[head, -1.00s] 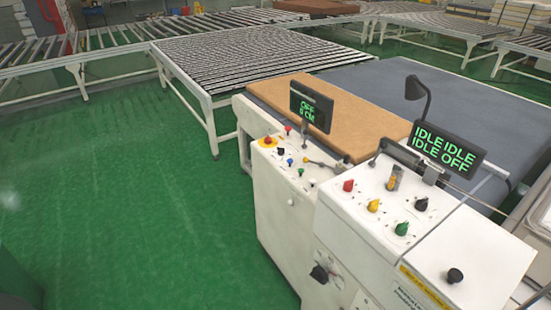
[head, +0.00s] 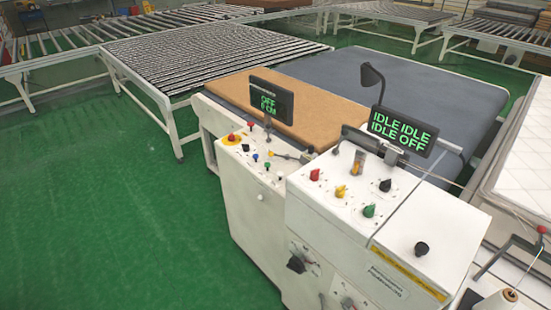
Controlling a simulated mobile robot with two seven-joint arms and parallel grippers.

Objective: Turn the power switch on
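A white machine cabinet stands in front of me with two control panels on top. A large black rotary knob (head: 296,264) sits on its front face. The right panel has a red knob (head: 315,175), yellow knob (head: 341,191), green knob (head: 369,210) and black knob (head: 385,185). Another black knob (head: 421,248) is on the lower right top. Which one is the power switch I cannot tell. The left display (head: 271,101) reads OFF over a smaller line; the right display (head: 402,131) reads IDLE IDLE, IDLE OFF. Neither of my grippers is in view.
A brown board (head: 300,112) and a grey-blue table (head: 420,90) lie behind the panels. A roller table (head: 205,52) stands at the back left. A white mattress (head: 525,175) and a thread cone (head: 497,303) are at right. Open green floor (head: 90,210) is at left.

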